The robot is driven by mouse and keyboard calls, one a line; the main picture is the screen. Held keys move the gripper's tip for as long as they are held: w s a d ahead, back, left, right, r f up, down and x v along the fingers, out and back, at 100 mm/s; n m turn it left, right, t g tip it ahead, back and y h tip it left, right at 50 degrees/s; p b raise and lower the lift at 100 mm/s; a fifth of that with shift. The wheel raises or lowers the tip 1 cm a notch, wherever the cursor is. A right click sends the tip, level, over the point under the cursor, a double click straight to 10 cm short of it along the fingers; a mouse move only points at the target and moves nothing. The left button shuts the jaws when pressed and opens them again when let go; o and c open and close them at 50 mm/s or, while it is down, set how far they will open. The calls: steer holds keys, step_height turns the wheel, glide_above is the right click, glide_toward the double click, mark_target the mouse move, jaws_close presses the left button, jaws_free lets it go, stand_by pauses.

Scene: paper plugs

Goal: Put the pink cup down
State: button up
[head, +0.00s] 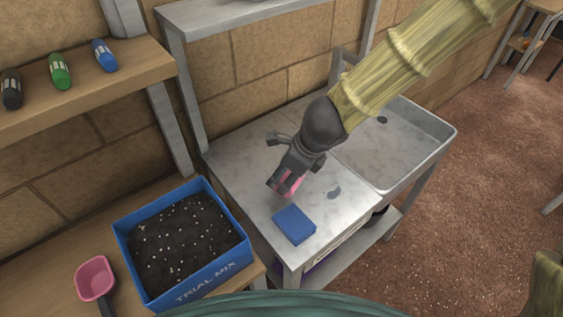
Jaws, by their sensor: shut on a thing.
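The pink cup (291,182) shows as a small patch of pink between the fingers of my gripper (283,184). My gripper is shut on it, and the fingers hide most of its shape. It is over the left part of the grey metal bench (236,163), behind the blue block (294,225). I cannot tell whether the cup touches the bench top.
A blue "TRIAL MIX" box (200,281) of dark soil and a pink scoop (94,277) with a dark handle are at the lower left. A sink basin (425,125) is at right. Black, green and blue tubes lie on a wooden shelf (120,82). Clear bench lies left of my gripper.

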steer(key=shift+s+a+f+b, duration=0.15)
steer(key=shift+a+b, duration=0.1)
steer(key=shift+a, duration=0.2)
steer(key=shift+s+a+r+b, duration=0.1)
steer(key=shift+a+b, duration=0.1)
steer(key=shift+a, duration=0.2)
steer(key=shift+w+a, duration=0.15)
steer(key=w+p, duration=0.2)
steer(key=w, duration=0.3)
steer(key=w+p, duration=0.3)
steer(key=w, duration=0.1)
steer(key=w+f+p, duration=0.1)
steer(key=w+p, duration=0.2)
steer(key=w, duration=0.2)
steer(key=shift+w+f, duration=0.1)
steer(key=shift+w, duration=0.25)
steer(key=shift+w+m+p, duration=0.3)
steer(key=shift+p, duration=0.2)
steer(key=shift+w+f+b, duration=0.2)
steer(key=shift+f+b, duration=0.75)
steer(key=shift+f, duration=0.9)
steer(key=shift+f, duration=0.2)
steer(key=o, duration=1.1)
steer(key=shift+r, duration=0.1)
